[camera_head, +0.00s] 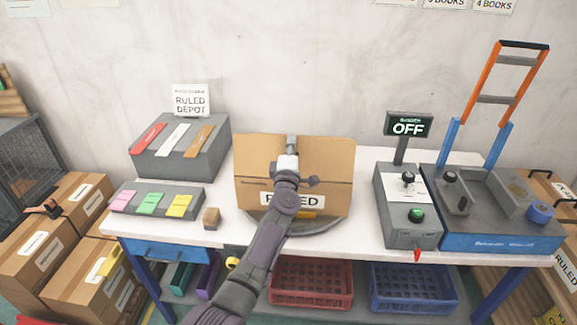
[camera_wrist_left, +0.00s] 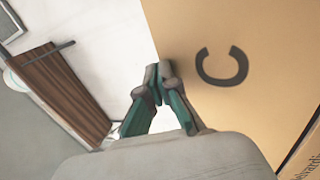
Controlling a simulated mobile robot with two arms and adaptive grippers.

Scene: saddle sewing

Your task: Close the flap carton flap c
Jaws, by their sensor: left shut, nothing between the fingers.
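The cardboard carton (camera_head: 335,185) sits on the white table at the centre of the head view, with a label on its front that my arm partly hides. A tan panel marked with a dark letter C, flap c (camera_wrist_left: 270,70), fills the right of the left wrist view. My left gripper (camera_head: 291,143) is over the carton near its upper edge, shut and empty. In the left wrist view its closed fingertips (camera_wrist_left: 158,82) lie at the left edge of the C panel. I cannot tell whether they touch it. My right gripper is not in view.
A round dark plate (camera_head: 330,229) shows under the carton. A small brown block (camera_head: 211,218) and a tray of coloured cards (camera_head: 158,202) stand to the left. A grey control box (camera_head: 405,225) with an OFF sign (camera_head: 407,128) stands to the right.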

